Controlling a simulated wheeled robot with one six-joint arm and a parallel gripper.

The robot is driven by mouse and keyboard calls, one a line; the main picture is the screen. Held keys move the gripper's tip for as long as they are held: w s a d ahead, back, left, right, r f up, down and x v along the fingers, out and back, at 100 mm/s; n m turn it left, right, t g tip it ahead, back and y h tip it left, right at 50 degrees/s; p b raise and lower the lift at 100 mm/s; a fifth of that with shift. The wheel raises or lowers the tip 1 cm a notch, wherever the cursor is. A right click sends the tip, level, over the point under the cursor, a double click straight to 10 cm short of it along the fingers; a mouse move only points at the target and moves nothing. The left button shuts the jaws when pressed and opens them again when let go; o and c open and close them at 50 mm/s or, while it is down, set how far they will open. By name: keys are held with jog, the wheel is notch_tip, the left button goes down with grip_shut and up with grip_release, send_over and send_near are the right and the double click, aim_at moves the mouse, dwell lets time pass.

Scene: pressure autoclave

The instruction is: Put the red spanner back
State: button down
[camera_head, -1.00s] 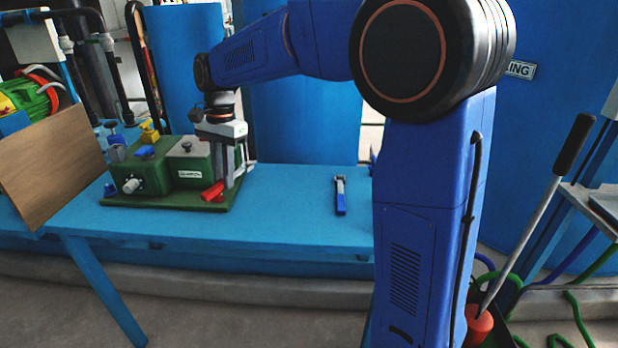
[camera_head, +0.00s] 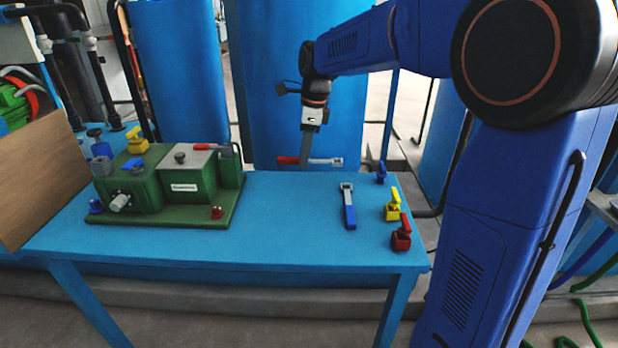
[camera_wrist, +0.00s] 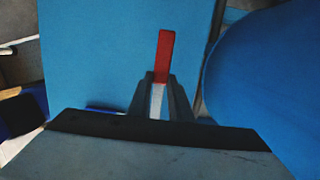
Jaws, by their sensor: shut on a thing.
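The red spanner (camera_head: 289,160) has a red handle and a grey metal head (camera_head: 326,161). My gripper (camera_head: 306,158) is shut on it near its middle and holds it roughly level, handle to the left. In the head view it appears in the air near the table's back edge.
A blue spanner (camera_head: 349,206) lies on the blue table (camera_head: 290,225). Blue, yellow (camera_head: 393,206) and red (camera_head: 401,234) padlock-like pieces stand along its right edge. The green autoclave unit (camera_head: 180,188) stands at left. The table's middle is clear.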

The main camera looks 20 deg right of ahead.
jog(key=shift+f, duration=3.2)
jog(key=shift+f, duration=0.6)
jog(key=c, duration=1.6)
grip_release()
jog(key=shift+r, duration=0.15)
